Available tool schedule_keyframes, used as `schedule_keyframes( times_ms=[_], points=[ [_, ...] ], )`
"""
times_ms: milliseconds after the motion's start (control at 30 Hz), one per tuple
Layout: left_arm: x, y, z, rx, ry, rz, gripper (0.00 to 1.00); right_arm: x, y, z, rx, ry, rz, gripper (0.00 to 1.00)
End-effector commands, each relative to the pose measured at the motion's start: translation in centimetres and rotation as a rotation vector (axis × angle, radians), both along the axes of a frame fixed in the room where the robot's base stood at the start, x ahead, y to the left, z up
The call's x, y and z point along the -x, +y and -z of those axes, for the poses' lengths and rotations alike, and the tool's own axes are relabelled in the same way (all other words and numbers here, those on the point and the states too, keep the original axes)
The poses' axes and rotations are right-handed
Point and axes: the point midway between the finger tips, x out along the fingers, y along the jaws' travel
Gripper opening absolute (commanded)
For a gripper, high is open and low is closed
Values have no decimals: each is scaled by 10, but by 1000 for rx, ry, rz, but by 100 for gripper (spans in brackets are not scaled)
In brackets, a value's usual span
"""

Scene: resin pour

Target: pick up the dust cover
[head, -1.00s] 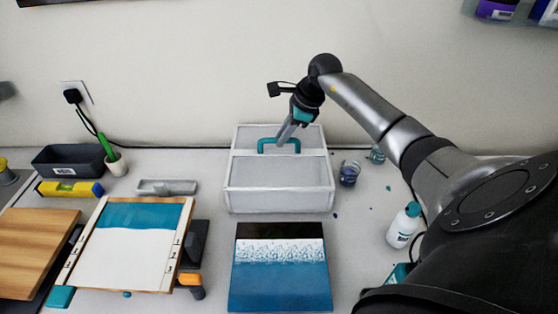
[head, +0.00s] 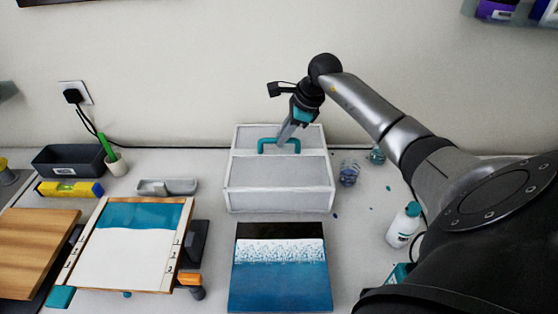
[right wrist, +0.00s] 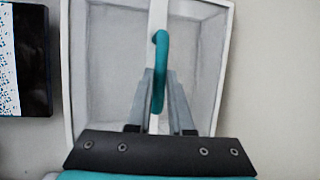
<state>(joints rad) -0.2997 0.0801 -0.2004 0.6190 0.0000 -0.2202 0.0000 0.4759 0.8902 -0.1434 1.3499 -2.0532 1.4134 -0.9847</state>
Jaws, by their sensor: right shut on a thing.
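The dust cover (head: 278,187) is a pale, box-shaped frame with see-through panels and a teal handle (head: 265,147) on its top bar. It stands on the table against the back wall. My right gripper (head: 284,142) reaches down from above and is shut on the handle. In the right wrist view, the fingers (right wrist: 160,100) lie on both sides of the teal handle (right wrist: 161,60), with the cover's white frame (right wrist: 73,110) around them. The cover appears to rest on the table. My left gripper is not in view.
A blue and white seascape panel (head: 280,275) lies just in front of the cover. Glass cups (head: 348,174) and a white bottle (head: 403,226) stand to its right. A half-teal board (head: 125,250), a grey tray (head: 168,187) and a yellow level (head: 70,188) are at left.

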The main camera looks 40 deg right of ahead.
Motion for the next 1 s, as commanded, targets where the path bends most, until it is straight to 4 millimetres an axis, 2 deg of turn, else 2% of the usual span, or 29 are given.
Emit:
schedule_keyframes(
  times_ms=[567, 767, 1000],
  points=[
    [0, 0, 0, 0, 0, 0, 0, -1, -1, -7, 2, -4, 0, 0],
    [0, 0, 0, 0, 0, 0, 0, -1, -1, -33, 4, -6, 1, 0],
    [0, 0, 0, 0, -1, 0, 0, -1, -1, -88, 4, -10, 0, 0]
  ],
)
